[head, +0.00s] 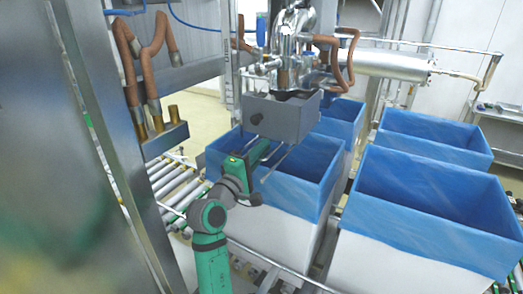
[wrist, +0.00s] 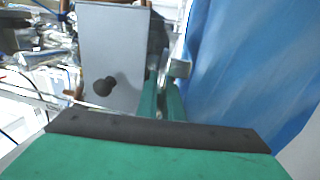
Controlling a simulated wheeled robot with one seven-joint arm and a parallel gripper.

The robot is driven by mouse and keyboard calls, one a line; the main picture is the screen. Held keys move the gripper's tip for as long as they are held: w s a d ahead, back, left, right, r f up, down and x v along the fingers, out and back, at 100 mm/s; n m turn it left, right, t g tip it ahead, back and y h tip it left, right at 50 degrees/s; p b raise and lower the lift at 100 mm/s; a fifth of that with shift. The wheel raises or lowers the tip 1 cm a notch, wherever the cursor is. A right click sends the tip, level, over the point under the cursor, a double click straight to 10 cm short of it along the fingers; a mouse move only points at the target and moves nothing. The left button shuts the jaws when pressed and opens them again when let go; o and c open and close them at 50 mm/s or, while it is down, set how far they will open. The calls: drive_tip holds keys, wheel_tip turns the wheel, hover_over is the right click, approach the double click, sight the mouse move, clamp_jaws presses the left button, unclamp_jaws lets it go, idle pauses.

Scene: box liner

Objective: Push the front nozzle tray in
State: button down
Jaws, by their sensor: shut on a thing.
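The front nozzle tray (head: 285,116) is a grey box with a dark round knob on its front, below the shiny nozzle in the head view. In the wrist view the tray (wrist: 113,42) shows as a grey panel, with its knob (wrist: 103,86) at lower left. My gripper (head: 272,146) is just below the tray, over the near blue-lined box. In the wrist view my gripper (wrist: 165,92) has its green fingers close together at the tray's lower right edge, apart from the knob. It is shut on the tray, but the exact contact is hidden.
Open boxes with blue liners stand below and to the right, the nearest (head: 313,176) under my gripper and another (head: 430,195) beside it. A roller conveyor (head: 172,180) runs at left. A steel post and brown hoses (head: 150,70) stand left of the tray.

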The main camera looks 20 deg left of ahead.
drive_tip(key=c, duration=2)
unclamp_jaws()
drive_tip(key=shift+w+d, duration=0.1)
drive_tip(key=shift+w, duration=0.05)
drive_tip(key=shift+o, duration=0.5)
drive_tip(key=shift+s, duration=0.2)
